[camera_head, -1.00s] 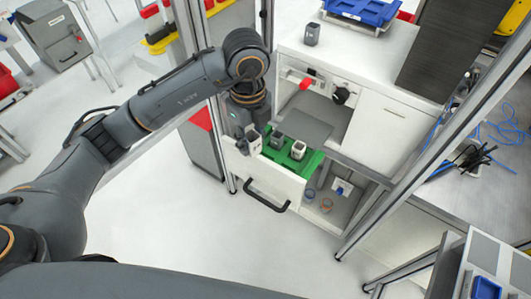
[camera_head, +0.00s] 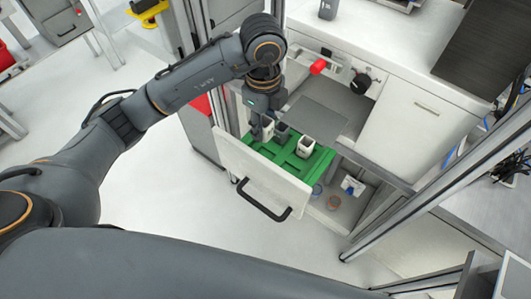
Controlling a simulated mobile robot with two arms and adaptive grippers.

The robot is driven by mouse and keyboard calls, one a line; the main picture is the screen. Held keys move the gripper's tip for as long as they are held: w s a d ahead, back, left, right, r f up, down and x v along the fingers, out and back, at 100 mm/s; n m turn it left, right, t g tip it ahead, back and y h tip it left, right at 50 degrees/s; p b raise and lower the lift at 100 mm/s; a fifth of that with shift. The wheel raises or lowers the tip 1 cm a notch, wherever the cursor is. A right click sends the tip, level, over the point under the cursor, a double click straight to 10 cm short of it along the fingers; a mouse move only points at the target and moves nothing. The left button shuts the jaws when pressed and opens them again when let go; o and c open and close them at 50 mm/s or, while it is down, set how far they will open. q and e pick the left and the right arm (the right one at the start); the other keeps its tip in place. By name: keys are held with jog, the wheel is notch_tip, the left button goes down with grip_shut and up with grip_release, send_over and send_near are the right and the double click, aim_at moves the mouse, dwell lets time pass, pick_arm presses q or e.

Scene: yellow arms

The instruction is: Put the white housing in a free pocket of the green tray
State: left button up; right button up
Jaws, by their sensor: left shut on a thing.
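My left gripper (camera_head: 259,112) points down over the left end of the green tray (camera_head: 316,163). It is shut on the white housing (camera_head: 265,131), whose upper part is partly hidden by the fingers. Whether the housing touches the tray floor I cannot tell. The green tray lies in a pulled-out white drawer. A dark grey housing (camera_head: 282,132) stands in the tray just right of the held one. Another white housing (camera_head: 305,147) stands further right in it. Empty tray pockets show toward the front. My right gripper is out of view.
The drawer front (camera_head: 253,175) with its black handle (camera_head: 264,200) rises before the tray. A grey plate (camera_head: 314,118) lies behind the tray. A dark housing (camera_head: 328,9) stands on the counter above. A metal frame post (camera_head: 450,185) runs at the right.

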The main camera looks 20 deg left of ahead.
aim_at(263, 141)
pick_arm(q)
jog(key=f, duration=0.4)
jog(key=shift+s+f+p, duration=0.15)
jog(key=shift+s+p, duration=0.15)
jog(key=shift+s, duration=0.05)
jog(key=shift+f, duration=0.65)
notch_tip(263, 141, down, 3)
jog(key=shift+w+f+p, duration=0.1)
jog(key=shift+f+p, duration=0.1)
jog(key=shift+p, duration=0.5)
jog(key=shift+f, duration=0.15)
jog(key=shift+f, duration=0.1)
jog(key=o, duration=0.5)
jog(key=shift+f, duration=0.1)
jog(key=o, duration=0.5)
